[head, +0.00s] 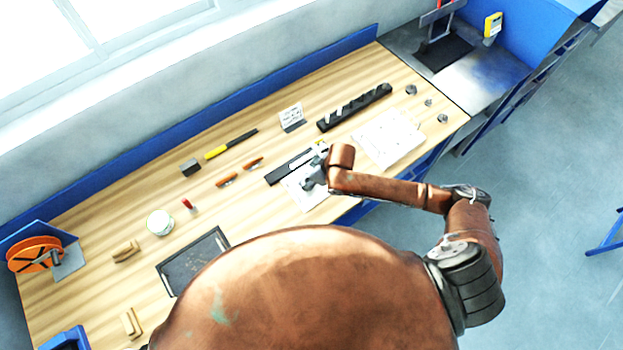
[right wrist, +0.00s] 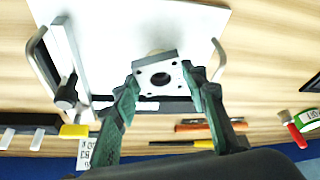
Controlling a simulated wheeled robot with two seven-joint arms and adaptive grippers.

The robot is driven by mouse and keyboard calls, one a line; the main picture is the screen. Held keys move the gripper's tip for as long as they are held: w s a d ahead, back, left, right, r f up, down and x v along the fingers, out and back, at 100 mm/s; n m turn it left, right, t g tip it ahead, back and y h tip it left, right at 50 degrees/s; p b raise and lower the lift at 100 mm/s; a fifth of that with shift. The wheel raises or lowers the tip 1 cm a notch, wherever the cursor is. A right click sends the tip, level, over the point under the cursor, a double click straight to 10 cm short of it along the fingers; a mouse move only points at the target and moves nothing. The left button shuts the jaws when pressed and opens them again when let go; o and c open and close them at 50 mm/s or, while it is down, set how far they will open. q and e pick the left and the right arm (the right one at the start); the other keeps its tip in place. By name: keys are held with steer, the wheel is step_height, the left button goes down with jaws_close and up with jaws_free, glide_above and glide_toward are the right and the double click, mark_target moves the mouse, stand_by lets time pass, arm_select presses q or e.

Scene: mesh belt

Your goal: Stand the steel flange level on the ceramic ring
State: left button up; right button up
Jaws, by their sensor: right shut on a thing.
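My right gripper (right wrist: 160,88) is shut on the steel flange (right wrist: 150,82), a square grey plate with a centre hole and corner holes, with one finger at each side. In the head view my right gripper (head: 316,175) is over a white plate (head: 312,200) near the bench's front edge. In the right wrist view this white plate (right wrist: 115,30) lies behind the flange. A dim round shape (right wrist: 158,53) shows just past the flange's edge; I cannot tell whether it is the ceramic ring or a shadow. My left gripper is out of view.
A black bar (head: 283,170) lies by the white plate. A black slotted rack (head: 355,107), a small sign (head: 291,117) and another white sheet (head: 388,137) are further right. Several small grey parts stand at the bench's right end. A dark tray (head: 194,260) lies left.

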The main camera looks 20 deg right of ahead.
steer(key=o, duration=1.5)
steer(key=shift+c, duration=0.2)
steer(key=v, duration=1.2)
